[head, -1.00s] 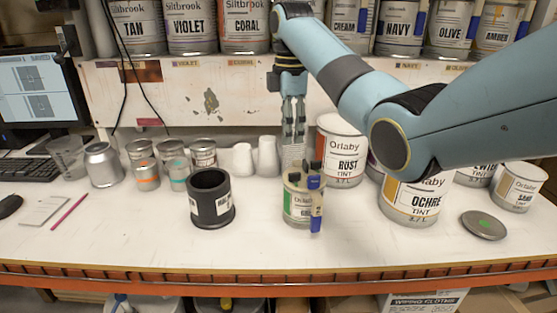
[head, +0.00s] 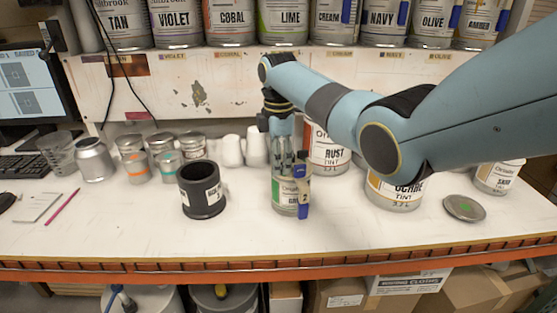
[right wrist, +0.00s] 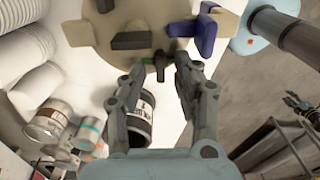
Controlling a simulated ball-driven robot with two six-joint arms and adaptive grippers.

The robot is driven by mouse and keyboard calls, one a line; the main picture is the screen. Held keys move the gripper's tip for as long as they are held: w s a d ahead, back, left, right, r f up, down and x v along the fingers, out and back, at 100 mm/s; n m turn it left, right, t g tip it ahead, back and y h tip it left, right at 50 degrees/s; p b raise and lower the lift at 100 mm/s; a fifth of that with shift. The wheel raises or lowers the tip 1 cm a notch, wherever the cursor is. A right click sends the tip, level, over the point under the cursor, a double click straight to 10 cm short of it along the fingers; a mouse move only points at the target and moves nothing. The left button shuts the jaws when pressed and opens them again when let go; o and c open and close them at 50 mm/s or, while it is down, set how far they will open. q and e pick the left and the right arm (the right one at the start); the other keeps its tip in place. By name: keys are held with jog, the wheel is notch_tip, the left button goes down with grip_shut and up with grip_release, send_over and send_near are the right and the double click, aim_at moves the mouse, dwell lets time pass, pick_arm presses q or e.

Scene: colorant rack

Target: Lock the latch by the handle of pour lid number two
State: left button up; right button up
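A small can (head: 284,194) with a green-edged label stands on the bench in the head view, with a beige pour lid (right wrist: 125,35) on it. The lid has a blue handle (head: 302,172), also in the right wrist view (right wrist: 206,37), and black parts. A small black latch-like piece (right wrist: 161,66) sticks out at the lid's rim. My right gripper (right wrist: 162,66) points down at the lid; its fingers stand apart on either side of that piece, with no clear contact. The fingers (head: 290,162) partly hide the lid in the head view.
A black cup (head: 202,195) stands left of the can. The rust can (head: 327,155) and ochre can (head: 393,192) stand behind and right. A loose round lid (head: 464,208) lies at right. Shelf cans (head: 382,27) line the back. The bench front is clear.

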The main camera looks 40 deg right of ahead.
jog(key=shift+c, duration=1)
jog(key=shift+s+r, duration=0.1)
grip_shut()
jog(key=shift+r+m+p, duration=0.1)
jog(key=shift+m+p, duration=0.55)
jog(key=shift+m, duration=0.25)
jog(key=shift+w+d+m+p, duration=0.1)
jog(key=shift+w+m+p, duration=0.15)
jog(key=shift+m, duration=0.65)
jog(key=m, duration=0.5)
jog(key=shift+d, duration=0.1)
pick_arm(q)
notch_tip(320, 180, up, 2)
jog(key=shift+r, duration=0.1)
pick_arm(e)
jog(key=m, duration=0.6)
jog(key=shift+d, duration=0.15)
